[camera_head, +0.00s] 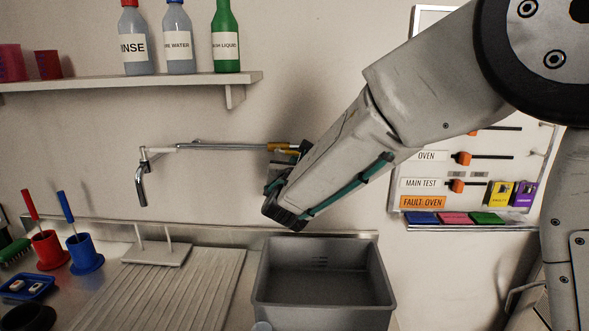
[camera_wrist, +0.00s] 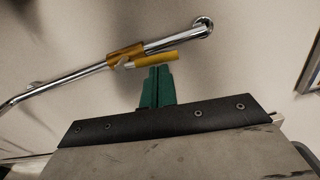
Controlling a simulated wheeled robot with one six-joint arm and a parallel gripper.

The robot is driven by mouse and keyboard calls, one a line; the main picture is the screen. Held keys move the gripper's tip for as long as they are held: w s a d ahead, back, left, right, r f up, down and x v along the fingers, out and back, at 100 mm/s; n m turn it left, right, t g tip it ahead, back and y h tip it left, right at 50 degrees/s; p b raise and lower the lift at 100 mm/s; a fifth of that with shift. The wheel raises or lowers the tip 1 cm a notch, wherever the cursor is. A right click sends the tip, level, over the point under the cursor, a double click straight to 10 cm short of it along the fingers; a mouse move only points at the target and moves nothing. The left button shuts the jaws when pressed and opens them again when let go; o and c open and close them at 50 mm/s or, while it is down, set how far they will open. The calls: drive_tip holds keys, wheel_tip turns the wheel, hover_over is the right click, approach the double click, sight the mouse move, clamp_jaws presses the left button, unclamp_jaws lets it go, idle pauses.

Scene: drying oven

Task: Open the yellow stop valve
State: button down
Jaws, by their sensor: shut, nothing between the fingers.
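The yellow stop valve sits on a chrome wall pipe. In the wrist view its yellow collar (camera_wrist: 125,55) wraps the pipe, and its yellow lever (camera_wrist: 157,60) points right, roughly along the pipe. In the head view the valve (camera_head: 282,147) is at the pipe's right end, partly hidden by my arm. My gripper, with green fingers, is shut and empty. In the wrist view its fingertips (camera_wrist: 158,71) are just below the lever; I cannot tell whether they touch it. In the head view the fingers are mostly hidden behind the wrist.
The chrome pipe (camera_head: 222,146) runs left to a down-turned spout (camera_head: 140,185). A grey basin (camera_head: 320,318) stands below my wrist. A shelf (camera_head: 130,82) with bottles is at upper left, and a labelled board (camera_head: 470,205) at right. Red and blue cups (camera_head: 86,256) stand at lower left.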

drive_tip(key=shift+w+d+r, duration=0.1)
drive_tip(key=shift+w+r, duration=0.1)
drive_tip(key=shift+r, duration=0.55)
